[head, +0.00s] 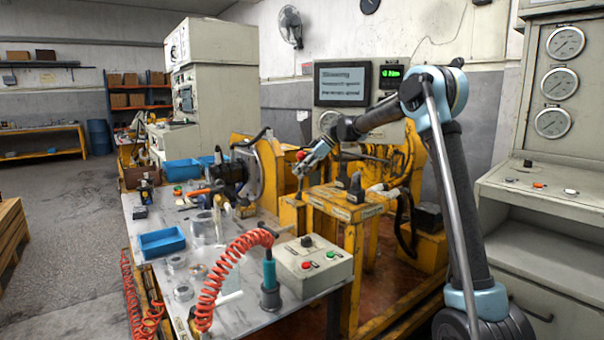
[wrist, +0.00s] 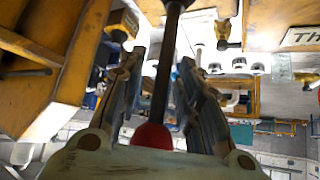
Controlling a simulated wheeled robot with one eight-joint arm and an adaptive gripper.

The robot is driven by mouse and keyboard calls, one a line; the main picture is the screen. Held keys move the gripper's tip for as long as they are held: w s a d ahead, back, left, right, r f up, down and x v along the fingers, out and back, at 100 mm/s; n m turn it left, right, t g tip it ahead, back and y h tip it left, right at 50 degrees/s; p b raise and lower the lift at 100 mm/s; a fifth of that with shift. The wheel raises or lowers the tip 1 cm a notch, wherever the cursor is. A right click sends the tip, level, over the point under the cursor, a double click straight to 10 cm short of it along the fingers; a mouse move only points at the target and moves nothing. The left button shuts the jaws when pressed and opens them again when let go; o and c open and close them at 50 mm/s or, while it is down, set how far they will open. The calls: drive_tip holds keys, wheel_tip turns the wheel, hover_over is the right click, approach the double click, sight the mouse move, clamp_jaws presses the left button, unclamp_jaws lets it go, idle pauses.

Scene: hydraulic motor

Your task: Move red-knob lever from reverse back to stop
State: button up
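The red-knob lever shows in the head view, with its red knob (head: 301,155) at the top of a thin dark rod over the yellow bench. In the wrist view the red knob (wrist: 152,136) sits close to the palm, and the dark rod (wrist: 165,70) runs away from it between the fingers. My gripper (head: 308,164) is at the knob in the head view. In the wrist view my gripper (wrist: 162,62) has one finger on each side of the rod, with a visible gap on the left side. Contact on the right side is unclear. The reverse and stop markings cannot be read.
A grey control box (head: 314,265) with red and green buttons stands on the metal table in front. A coiled red hose (head: 225,275) and a blue tray (head: 161,242) are left of it. Yellow frame posts stand close around the lever. A gauge panel (head: 565,85) is at right.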

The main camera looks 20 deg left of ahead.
drive_tip(key=v, duration=1.2)
idle(0.3)
